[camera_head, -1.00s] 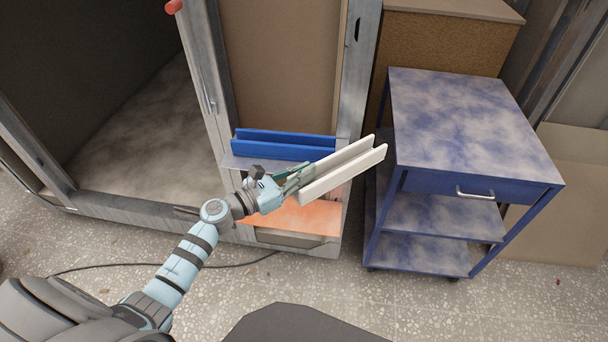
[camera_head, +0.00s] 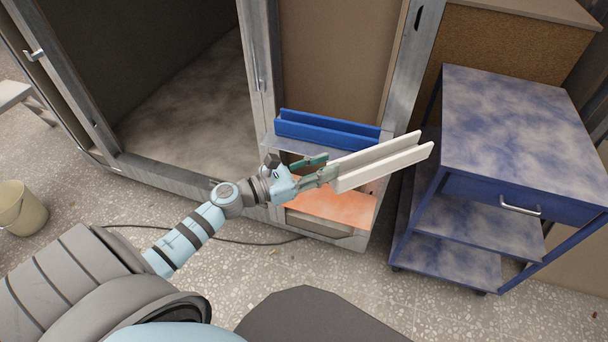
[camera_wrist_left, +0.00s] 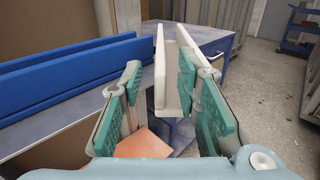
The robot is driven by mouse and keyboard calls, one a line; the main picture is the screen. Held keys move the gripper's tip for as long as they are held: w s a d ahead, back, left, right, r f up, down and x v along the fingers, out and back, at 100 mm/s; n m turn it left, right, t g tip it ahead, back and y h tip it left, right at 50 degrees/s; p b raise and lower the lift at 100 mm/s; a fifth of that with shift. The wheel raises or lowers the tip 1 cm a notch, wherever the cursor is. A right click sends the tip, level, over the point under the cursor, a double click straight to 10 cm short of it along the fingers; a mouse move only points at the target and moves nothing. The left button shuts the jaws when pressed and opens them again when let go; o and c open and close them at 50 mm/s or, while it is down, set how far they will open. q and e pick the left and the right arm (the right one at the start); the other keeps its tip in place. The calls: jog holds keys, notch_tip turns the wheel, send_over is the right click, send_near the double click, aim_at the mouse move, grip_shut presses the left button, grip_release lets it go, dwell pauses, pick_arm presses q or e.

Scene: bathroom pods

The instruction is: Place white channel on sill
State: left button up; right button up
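The white channel (camera_head: 378,164) is a long U-shaped piece, tilted in the head view. It lies in front of and to the right of the blue channel (camera_head: 322,130), reaching past the right end of the grey sill (camera_head: 283,146). I cannot tell whether the sill supports it. My left gripper (camera_head: 322,168) is at its near end with fingers spread. In the left wrist view the white channel (camera_wrist_left: 160,75) shows between the fingers, close to the right finger; a gap separates it from the left finger. My right gripper is not in view.
A blue trolley (camera_head: 515,120) with lower shelves stands close to the right, beside the channel's far end. An orange panel (camera_head: 335,207) lies below the sill. A pod opening is at the left, and a beige bucket (camera_head: 20,210) stands on the floor.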

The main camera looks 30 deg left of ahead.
pick_arm(q)
jog(key=b+v, duration=0.1)
jog(key=v, duration=0.5)
jog(key=shift+s, duration=0.15)
jog(key=s+a+f+n+g+y, duration=0.1)
jog(key=s+a+f+n+y, duration=0.1)
jog(key=a+f+n+y, duration=0.6)
jog(key=s+a+f+n+g+y, duration=0.1)
jog(key=a+f+n, duration=0.2)
jog(key=f+n, duration=0.9)
jog(key=s+d+f+n+g+y, duration=0.1)
jog(key=s+d+f+n+g, duration=0.2)
jog(key=s+f+n, duration=0.5)
jog(key=s+d+f+n+g+y, duration=0.1)
jog(key=s+f+n+g, duration=0.5)
jog(key=s+f, duration=0.9)
jog(key=shift+s+d+f+n, duration=0.35)
jog(key=shift+d+f+n, duration=0.6)
jog(key=shift+n, duration=0.25)
jog(key=shift+o, duration=0.4)
jog(key=s+d+f+n+g+h, duration=0.1)
jog(key=s+d+f+n+g, duration=0.2)
jog(key=s, duration=0.7)
jog(key=d+n, duration=0.2)
jog(key=d, duration=0.2)
jog(key=shift+s+f, duration=0.2)
jog(key=shift+f, duration=0.05)
jog(key=shift+a, duration=0.1)
